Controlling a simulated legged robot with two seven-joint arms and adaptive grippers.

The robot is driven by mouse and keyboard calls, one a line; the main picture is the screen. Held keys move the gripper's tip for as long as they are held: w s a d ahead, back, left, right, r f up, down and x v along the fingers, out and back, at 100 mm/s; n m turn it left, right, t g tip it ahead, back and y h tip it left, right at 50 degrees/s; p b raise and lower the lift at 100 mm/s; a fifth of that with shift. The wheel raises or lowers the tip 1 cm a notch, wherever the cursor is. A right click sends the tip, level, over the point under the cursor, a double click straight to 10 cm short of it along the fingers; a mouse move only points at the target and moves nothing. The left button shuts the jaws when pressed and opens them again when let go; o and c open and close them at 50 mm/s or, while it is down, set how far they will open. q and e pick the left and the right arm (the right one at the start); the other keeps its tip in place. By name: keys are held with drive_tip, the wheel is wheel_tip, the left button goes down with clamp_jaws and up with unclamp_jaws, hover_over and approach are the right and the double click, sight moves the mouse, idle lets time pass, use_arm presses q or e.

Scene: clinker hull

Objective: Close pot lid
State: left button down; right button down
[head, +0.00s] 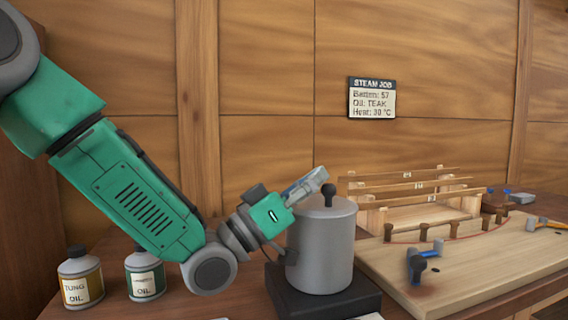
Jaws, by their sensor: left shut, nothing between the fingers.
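The grey pot (322,250) stands upright on a dark square base (322,300) in the middle of the bench. Its lid (330,203) lies across the top, with a dark round knob (328,190) sticking up. From this angle I see no clear gap between lid and rim. My left gripper (322,174) is shut and empty. Its fingertips are at the height of the knob and overlap it in the picture; I cannot tell whether they touch. My right gripper is not in view.
A tung oil bottle (81,277) and another oil bottle (145,275) stand at the left. A wooden board (470,270) with pegs and a blue clamp (420,262) lies right of the pot. A wooden rack (410,200) stands behind. A sign (372,98) hangs on the wall.

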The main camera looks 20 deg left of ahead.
use_arm(q)
drive_tip(key=shift+s+d+f, duration=0.15)
drive_tip(key=shift+f, duration=0.15)
drive_tip(key=shift+f, duration=0.1)
idle(0.3)
